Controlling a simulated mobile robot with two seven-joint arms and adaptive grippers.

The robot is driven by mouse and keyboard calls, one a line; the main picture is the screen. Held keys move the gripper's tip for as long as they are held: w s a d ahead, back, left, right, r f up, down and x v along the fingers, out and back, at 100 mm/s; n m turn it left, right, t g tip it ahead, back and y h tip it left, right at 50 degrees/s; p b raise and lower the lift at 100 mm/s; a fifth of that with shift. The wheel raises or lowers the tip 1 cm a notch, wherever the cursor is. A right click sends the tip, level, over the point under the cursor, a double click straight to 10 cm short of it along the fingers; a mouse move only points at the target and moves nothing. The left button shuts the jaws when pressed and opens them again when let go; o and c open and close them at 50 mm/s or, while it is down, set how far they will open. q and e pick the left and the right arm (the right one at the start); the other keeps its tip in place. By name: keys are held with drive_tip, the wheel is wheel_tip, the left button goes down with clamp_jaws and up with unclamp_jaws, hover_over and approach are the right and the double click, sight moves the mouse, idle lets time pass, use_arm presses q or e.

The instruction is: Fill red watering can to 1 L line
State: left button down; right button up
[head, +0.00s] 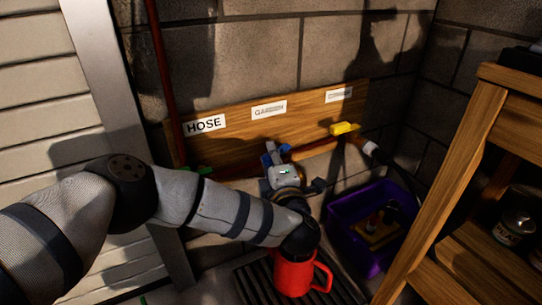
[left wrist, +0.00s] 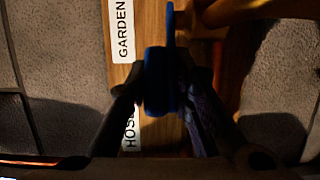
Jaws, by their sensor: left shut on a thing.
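The red watering can (head: 292,274) stands upright on the dark floor grate, below my left forearm and the pipe. Its handle faces right; its upper part and any level line are hidden behind my arm. My left gripper (head: 273,158) is at the wall pipe, shut on a blue valve handle (head: 268,160) near the GARDEN label (head: 269,109). In the left wrist view the blue valve handle (left wrist: 158,82) sits between the two dark fingers. No water stream can be made out. My right gripper is not in view.
A wooden board (head: 230,133) also carries a HOSE label (head: 205,124) and a third, unreadable label. A yellow valve handle (head: 345,128) sits to the right. A purple bin (head: 368,261) stands right of the can. A wooden shelf (head: 452,160) bounds the right side.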

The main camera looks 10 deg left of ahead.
use_arm(q)
drive_tip(key=shift+w+r, duration=0.15)
drive_tip(key=shift+r, duration=0.4)
drive_tip(key=c, duration=1.5)
unclamp_jaws()
drive_tip(key=shift+c, duration=0.2)
drive_tip(key=shift+f, duration=0.15)
drive_tip(key=shift+f, duration=0.1)
drive_tip(key=v, duration=1.2)
